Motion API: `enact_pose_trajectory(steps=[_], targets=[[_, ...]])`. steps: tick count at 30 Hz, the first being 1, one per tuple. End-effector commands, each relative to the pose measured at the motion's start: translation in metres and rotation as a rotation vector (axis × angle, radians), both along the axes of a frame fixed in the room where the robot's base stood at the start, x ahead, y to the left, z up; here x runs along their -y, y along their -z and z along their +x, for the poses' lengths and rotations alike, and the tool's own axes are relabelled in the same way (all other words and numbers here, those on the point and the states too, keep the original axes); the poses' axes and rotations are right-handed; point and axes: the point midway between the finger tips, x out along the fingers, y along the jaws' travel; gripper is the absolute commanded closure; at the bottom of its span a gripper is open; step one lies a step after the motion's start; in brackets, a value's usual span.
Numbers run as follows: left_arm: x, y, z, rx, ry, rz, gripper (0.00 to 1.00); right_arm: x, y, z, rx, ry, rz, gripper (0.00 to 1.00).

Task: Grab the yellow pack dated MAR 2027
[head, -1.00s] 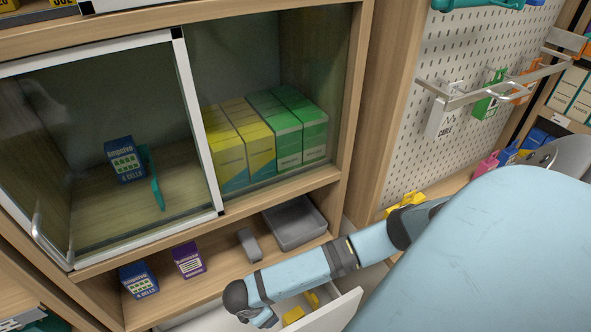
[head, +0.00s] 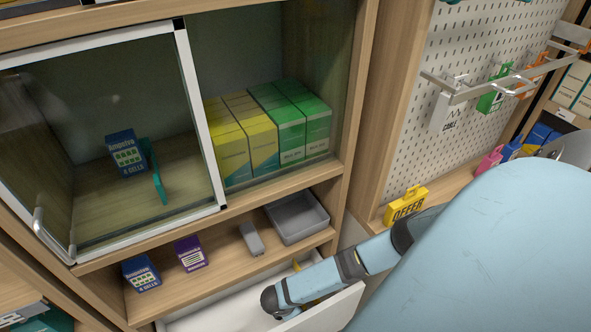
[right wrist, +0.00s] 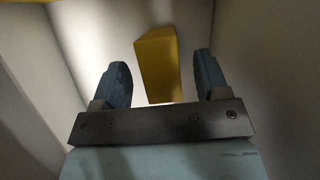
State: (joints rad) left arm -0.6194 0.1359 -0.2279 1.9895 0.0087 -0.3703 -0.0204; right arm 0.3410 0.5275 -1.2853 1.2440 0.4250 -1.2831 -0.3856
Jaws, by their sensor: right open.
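In the right wrist view a plain yellow block-shaped pack (right wrist: 158,65) stands in a pale drawer, between and just beyond the fingers of my right gripper (right wrist: 160,72). The fingers are open, with a gap on each side of it. No date shows on the face I see. In the head view my right forearm reaches down into the open white drawer (head: 215,318), covering most of its inside; only slivers of yellow (head: 297,265) show there. Larger yellow packs (head: 232,152) stand behind the glass above; their small print is unreadable. My left gripper is not in view.
The drawer walls are close on both sides of my right gripper. The shelf above holds a blue box (head: 141,273), a purple box (head: 190,253) and a grey tray (head: 297,218). A yellow OFFER sign (head: 406,206) stands beside my right arm.

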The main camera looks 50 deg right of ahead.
Motion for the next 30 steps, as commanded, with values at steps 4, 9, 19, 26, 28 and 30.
enact_pose_trajectory(steps=[4,9,19,26,28,30], targets=[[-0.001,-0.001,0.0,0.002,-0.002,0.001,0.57,0.007,0.019,-0.003,0.0,0.0,0.0,0.32],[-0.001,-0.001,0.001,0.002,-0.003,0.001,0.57,0.01,0.026,-0.003,0.001,0.0,0.001,0.32],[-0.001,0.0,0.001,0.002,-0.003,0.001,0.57,0.01,0.026,-0.003,0.001,0.0,0.001,0.71],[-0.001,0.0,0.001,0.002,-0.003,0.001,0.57,0.01,0.026,-0.003,0.001,0.001,0.001,0.87],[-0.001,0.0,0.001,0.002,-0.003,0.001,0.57,0.01,0.026,-0.003,0.001,0.001,0.001,0.87],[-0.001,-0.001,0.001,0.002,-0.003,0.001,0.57,0.01,0.025,-0.003,0.002,0.001,0.002,0.87]])
